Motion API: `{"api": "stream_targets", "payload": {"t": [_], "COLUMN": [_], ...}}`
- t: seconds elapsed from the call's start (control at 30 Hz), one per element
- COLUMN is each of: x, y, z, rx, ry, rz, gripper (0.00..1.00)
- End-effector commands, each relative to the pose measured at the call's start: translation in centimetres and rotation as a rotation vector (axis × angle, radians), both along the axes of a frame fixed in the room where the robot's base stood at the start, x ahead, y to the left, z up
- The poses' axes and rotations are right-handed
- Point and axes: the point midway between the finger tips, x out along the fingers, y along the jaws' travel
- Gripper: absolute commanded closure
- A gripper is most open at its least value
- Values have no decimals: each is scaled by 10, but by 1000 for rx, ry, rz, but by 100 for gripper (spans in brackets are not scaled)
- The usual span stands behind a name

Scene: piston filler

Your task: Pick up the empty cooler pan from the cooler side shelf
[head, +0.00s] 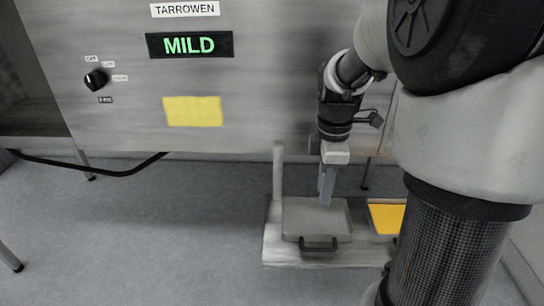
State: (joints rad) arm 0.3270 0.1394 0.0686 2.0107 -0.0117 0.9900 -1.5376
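A grey pan (302,221) with a dark handle at its front sits on a low light-coloured shelf (290,256). Its inside looks bare and grey, with no filling visible. My gripper (326,197) points down over the right rear part of this pan. Its fingers overlap the pan in the picture, and I cannot tell whether they touch it. The fingers appear as one narrow shape, so their opening is unclear. The far side of the pan is partly hidden behind them.
A second pan with yellow filling (386,217) stands to the right on the shelf, partly hidden by my arm. A steel cabinet stands behind, with a "MILD" display (190,45), a knob (96,80) and a yellow note (193,111). A black cable (100,171) hangs at left; the floor there is clear.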

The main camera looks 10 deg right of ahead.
Motion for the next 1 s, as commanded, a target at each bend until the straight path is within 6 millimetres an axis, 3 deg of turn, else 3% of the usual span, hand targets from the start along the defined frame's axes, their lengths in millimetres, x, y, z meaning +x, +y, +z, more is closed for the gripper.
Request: {"api": "stream_targets", "payload": {"t": [0.5, 0.8, 1.0], "x": [-1, 0, 2], "y": [0, -1, -6], "z": [-103, -127, -157], "rx": [1, 1, 2], "ry": [5, 3, 6], "rz": [7, 6, 6], "gripper": [76, 76, 76]}}
